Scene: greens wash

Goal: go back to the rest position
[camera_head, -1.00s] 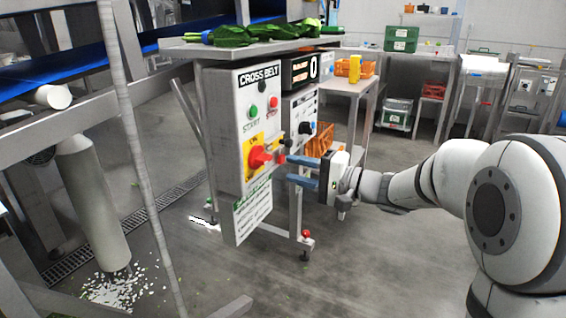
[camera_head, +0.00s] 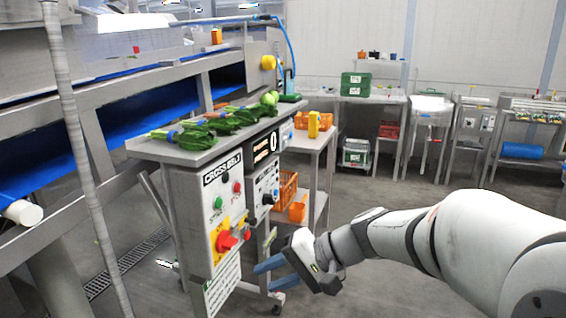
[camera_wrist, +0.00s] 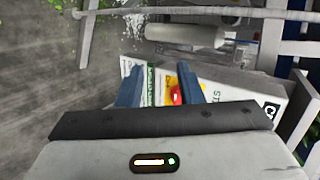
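My gripper (camera_head: 272,263) is in the head view, in front of the lower part of the grey CROSS BELT control box (camera_head: 205,183). Its two blue fingers are apart, with nothing between them. In the wrist view the fingers of my gripper (camera_wrist: 158,84) are spread, with the box's yellow panel and red knob (camera_wrist: 176,95) seen beyond them. In the head view the red knob (camera_head: 226,241) sits left of and above the fingertips. I see no contact between the fingers and the box.
Bunches of greens (camera_head: 215,122) lie on the steel top above the box. A blue conveyor belt (camera_head: 100,143) runs at left. An orange crate (camera_head: 287,190) and a side table with a yellow item (camera_head: 313,124) stand behind. The floor around my arm looks clear.

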